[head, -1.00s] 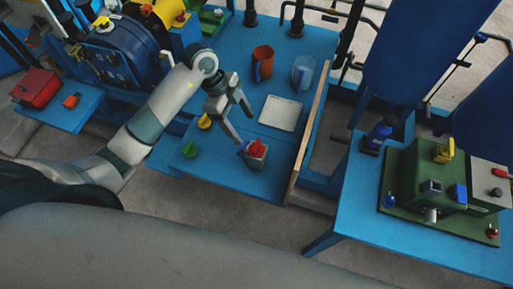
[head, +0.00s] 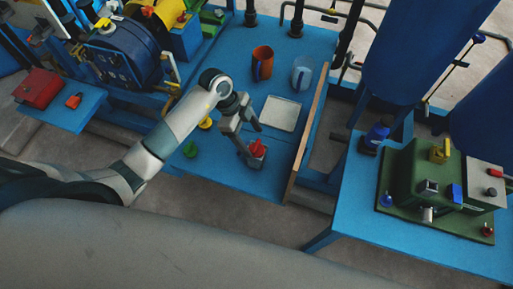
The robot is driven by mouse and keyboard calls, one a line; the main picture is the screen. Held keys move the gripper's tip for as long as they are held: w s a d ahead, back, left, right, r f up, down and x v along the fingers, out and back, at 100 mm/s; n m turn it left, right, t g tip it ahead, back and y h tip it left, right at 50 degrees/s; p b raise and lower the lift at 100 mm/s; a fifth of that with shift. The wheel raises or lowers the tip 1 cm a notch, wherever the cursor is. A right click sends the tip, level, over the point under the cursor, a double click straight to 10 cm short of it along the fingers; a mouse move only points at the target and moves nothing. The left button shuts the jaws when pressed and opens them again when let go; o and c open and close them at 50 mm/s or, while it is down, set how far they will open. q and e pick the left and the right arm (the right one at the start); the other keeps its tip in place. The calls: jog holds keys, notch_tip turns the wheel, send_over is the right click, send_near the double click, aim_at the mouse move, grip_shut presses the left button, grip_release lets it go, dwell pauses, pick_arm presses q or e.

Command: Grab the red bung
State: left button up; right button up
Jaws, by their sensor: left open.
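The red bung (head: 258,148) sits on top of a small grey block (head: 255,161) near the front edge of the blue table. My left gripper (head: 248,141) is open, its fingers pointing down at the bung. One finger is at the left of the bung and the other is behind it. I cannot tell whether either finger touches it. My right gripper is not in the head view.
A green bung (head: 190,150) and a yellow one (head: 206,123) stand left of the gripper. A wooden board (head: 307,135) edges the table's right side.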

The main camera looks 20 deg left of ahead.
pick_arm(q)
jog(key=shift+x, duration=1.35)
jog(key=shift+c, duration=0.4)
jog(key=c, duration=1.3)
jog(key=shift+c, duration=0.2)
jog(key=shift+r, duration=0.1)
notch_tip(320, 180, up, 10)
jog(key=b, duration=0.1)
